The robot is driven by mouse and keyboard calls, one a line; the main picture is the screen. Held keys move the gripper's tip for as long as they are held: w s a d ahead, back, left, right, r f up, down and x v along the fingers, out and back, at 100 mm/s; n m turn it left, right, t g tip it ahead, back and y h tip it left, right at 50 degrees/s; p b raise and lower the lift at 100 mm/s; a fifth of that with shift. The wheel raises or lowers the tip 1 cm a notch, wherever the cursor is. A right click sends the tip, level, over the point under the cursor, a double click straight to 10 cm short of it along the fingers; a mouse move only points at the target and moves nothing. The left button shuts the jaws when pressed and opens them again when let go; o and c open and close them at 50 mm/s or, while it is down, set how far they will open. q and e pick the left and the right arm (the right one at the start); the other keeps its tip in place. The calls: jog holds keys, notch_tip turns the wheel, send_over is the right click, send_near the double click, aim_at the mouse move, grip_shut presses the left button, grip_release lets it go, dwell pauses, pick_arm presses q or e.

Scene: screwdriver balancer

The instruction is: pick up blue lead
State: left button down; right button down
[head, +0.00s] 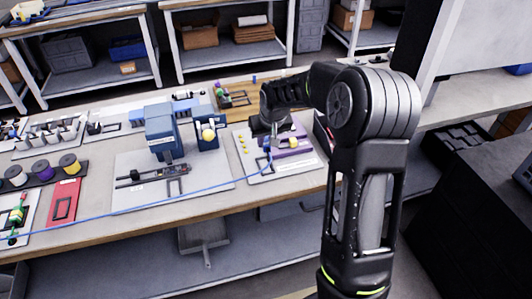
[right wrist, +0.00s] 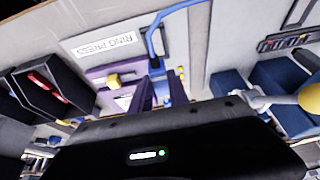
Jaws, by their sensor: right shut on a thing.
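The blue lead (head: 150,201) runs from the left edge across the bench front to the ring press board, where it curves upward near my right gripper (head: 271,138). In the right wrist view the lead (right wrist: 151,38) loops down to a blue end between the fingers of my right gripper (right wrist: 156,88). The gripper is shut on that end, just above the board. The fingers partly hide the end. My left gripper is not in view.
The ring press board (head: 262,177) carries a purple block (head: 300,141) with yellow parts. To its left stands a blue press (head: 162,132) on a grey board. A black bin (right wrist: 48,88) shows beside the ring press. A red plate (head: 64,203) lies further left.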

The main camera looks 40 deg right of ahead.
jog(key=shift+r, duration=0.5)
jog(key=shift+a, duration=0.1)
jog(key=s+a+n, duration=0.1)
jog(key=a+n, duration=0.1)
jog(key=a, duration=0.9)
jog(key=s+a+n+y, duration=0.1)
jog(key=s+a, duration=0.1)
jog(key=a, duration=1)
jog(key=shift+n, duration=0.4)
jog(key=shift+s, duration=0.1)
